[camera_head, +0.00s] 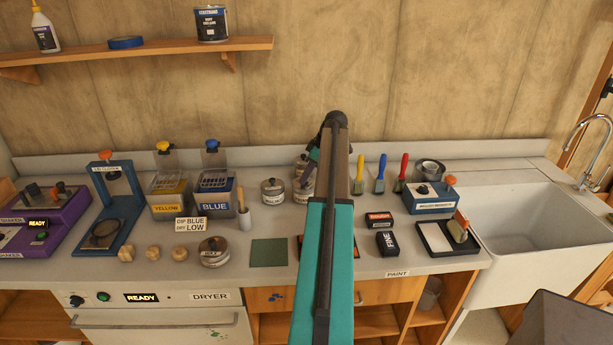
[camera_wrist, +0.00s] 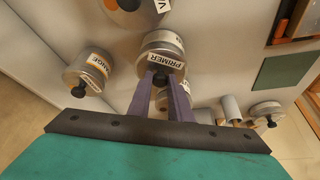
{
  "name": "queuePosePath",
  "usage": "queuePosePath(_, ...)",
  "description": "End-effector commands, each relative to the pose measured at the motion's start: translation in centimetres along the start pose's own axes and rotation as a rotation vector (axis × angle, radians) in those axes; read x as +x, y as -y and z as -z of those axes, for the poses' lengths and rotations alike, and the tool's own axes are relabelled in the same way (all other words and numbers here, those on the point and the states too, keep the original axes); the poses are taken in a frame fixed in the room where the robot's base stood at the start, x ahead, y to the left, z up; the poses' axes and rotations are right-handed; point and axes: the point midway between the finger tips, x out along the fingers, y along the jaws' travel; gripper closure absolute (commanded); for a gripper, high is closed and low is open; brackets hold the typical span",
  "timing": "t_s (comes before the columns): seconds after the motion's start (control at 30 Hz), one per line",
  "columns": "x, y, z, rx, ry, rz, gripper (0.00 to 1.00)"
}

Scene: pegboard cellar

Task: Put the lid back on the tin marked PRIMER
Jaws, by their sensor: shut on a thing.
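The tin marked PRIMER (camera_wrist: 166,58) shows in the wrist view just beyond my fingertips, its label facing the camera. My gripper (camera_wrist: 166,82) has its two purple fingers closed around the dark knob of a silver lid at this tin. In the head view, my arm partly hides my gripper (camera_head: 309,172) and the silver tin (camera_head: 302,193) below it. The fingers and label cover part of the lid's edge, so I cannot tell whether it sits flush on the tin or a little above.
An ORANGE tin (camera_wrist: 88,70) stands beside it, and a knobbed tin (camera_head: 272,191) stands to its left. Another knobbed tin (camera_head: 213,251) is nearer the front. A green mat (camera_head: 268,252) lies at the counter's front. Brushes (camera_head: 379,174) stand to the right, before the sink (camera_head: 535,235).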

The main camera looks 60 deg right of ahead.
Motion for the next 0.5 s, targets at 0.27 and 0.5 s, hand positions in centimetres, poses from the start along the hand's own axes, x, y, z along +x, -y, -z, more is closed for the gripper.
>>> queuePosePath(0.27, -0.03, 0.00, 0.00, 0.000, 0.000, 0.000, 0.80)
queuePosePath(0.5, -0.06, 0.01, -0.08, 0.001, 0.000, -0.001, 0.60)
